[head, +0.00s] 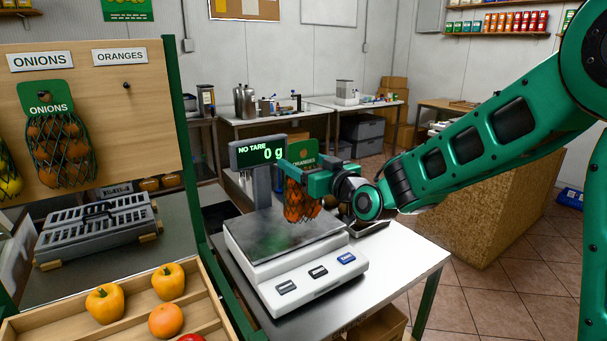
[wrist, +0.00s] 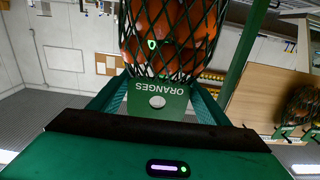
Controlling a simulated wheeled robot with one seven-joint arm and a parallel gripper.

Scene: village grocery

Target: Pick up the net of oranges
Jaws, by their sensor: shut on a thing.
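The net of oranges (head: 300,208) hangs above the plate of a weighing scale (head: 285,248) in the head view. Its green label card is at the top, and the dark net holds orange fruit. My gripper (head: 300,180) is shut on the net's card. In the wrist view my gripper's fingers (wrist: 158,95) flank the card marked ORANGES, and the net of oranges (wrist: 172,40) shows beyond it. The scale's display (head: 258,152) reads NO TARE and 0 g. The net looks apart from the plate, but the gap is hard to judge.
A pegboard (head: 150,110) at left has an empty peg under the ORANGES sign and a net of onions (head: 55,150) under ONIONS. A wooden tray (head: 215,318) holds peppers and an orange. A steel table (head: 400,275) carries the scale. A green post stands left of it.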

